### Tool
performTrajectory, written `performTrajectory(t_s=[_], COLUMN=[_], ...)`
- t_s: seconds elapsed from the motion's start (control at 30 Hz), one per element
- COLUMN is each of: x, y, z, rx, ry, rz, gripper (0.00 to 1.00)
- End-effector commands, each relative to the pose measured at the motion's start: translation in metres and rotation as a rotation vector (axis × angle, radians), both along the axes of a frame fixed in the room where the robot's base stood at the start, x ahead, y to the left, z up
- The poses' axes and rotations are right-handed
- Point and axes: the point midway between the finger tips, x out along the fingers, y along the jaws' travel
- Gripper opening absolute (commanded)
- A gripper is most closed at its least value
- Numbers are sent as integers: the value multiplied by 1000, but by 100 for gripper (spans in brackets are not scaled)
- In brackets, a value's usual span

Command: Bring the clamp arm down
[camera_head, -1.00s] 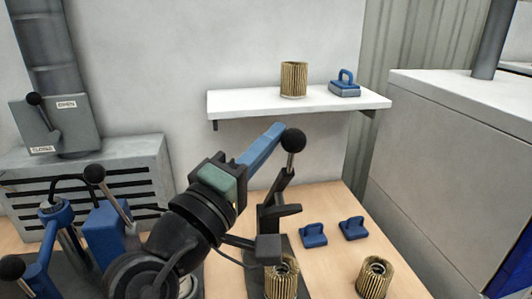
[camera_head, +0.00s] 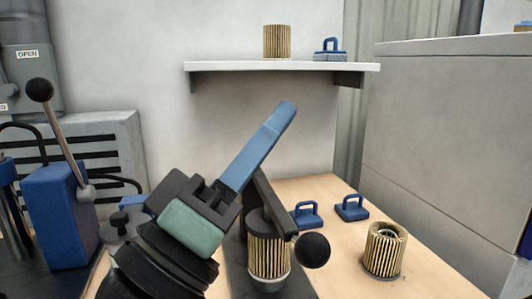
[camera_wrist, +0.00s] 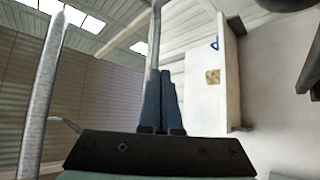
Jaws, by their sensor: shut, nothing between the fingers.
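The clamp arm (camera_head: 278,209) is a dark bar that slopes down to the right and ends in a black ball knob (camera_head: 312,250). It is lowered, with a dark pad over the top of a pleated filter cartridge (camera_head: 268,258) on a dark base (camera_head: 298,284). Whether the pad presses on the cartridge is hard to tell. My gripper (camera_head: 289,106) is shut and empty, its blue fingers pointing up and right, above the clamp and apart from the knob. In the wrist view the two blue fingers (camera_wrist: 160,78) lie side by side; the clamp is not recognisable there.
A blue device with a black-knobbed lever (camera_head: 60,132) stands at left.

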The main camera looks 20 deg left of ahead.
Motion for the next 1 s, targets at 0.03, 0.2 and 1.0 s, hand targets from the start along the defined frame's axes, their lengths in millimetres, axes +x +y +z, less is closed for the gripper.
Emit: performTrajectory(t_s=[0.03, 0.2, 1.0], x=[-3, -11, -26], y=[-2, -7, -17], z=[-20, -42, -111], rx=[13, 61, 151], ry=[-22, -93, -224], rz=[-1, 1, 1], gripper=[0, 0, 0])
